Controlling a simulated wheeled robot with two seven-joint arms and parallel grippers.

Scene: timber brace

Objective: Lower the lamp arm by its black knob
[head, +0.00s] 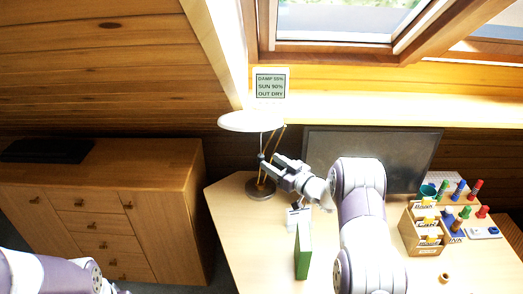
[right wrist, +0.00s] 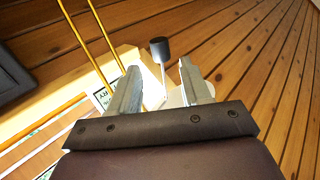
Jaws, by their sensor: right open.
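The desk lamp has a round white shade (head: 250,121), thin golden arm rods (head: 279,140) and a round dark base on the desk. Its black knob (right wrist: 160,48) shows in the right wrist view on a thin pale stem, just beyond the gap between my fingertips. My right gripper (head: 270,168) is beside the lamp arm, below the shade. In the right wrist view it (right wrist: 160,82) is open, with nothing clearly between its fingers. The golden rods (right wrist: 98,40) pass left of the fingers there. My left gripper is outside the head view; only part of that arm shows at lower left.
A dark monitor (head: 372,150) stands behind my right arm. A green book (head: 303,250) stands upright on the desk (head: 235,215). Wooden boxes (head: 425,232) and coloured pegs are at right. A wooden cabinet (head: 110,190) is at left, and a sloping ceiling hangs above it.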

